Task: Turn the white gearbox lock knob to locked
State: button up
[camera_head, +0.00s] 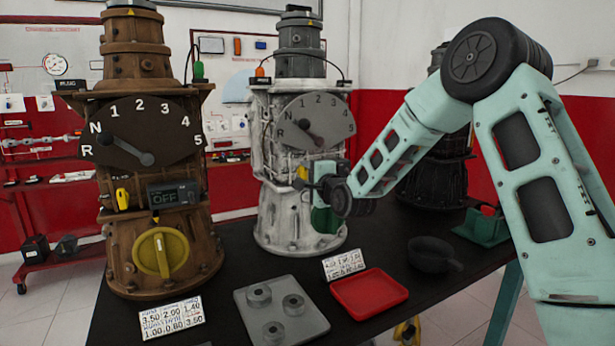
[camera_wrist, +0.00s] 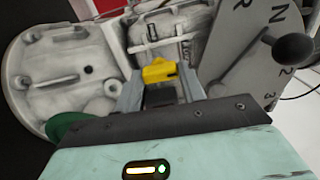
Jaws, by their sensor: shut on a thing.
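The white gearbox (camera_head: 268,205) stands in the middle of the table, with a grey gear dial on its face. A small yellow knob (camera_head: 302,173) is on its front, below the dial. My gripper (camera_head: 318,180) is at the gearbox front, coming from the right. In the wrist view my gripper (camera_wrist: 160,85) is shut, with the yellow knob (camera_wrist: 159,71) between its fingertips. Dark parts hide where the fingers touch it. A green part (camera_head: 325,220) sits low on the gearbox front, partly behind my wrist. I cannot read the knob's lock position.
A brown gearbox (camera_head: 125,215) with a large yellow knob stands left. In front lie a grey plate (camera_head: 262,335) with round pieces, a red tray (camera_head: 370,312) and a label card. A dark round object (camera_head: 432,254) and a green holder (camera_head: 484,226) are right. A black gearbox stands behind my arm.

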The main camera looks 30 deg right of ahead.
jog(key=o, duration=1)
jog(key=s, duration=1.1)
jog(key=s+b, duration=0.1)
jog(key=s, duration=0.5)
jog(key=shift+s+d, duration=0.2)
jog(key=shift+d, duration=0.15)
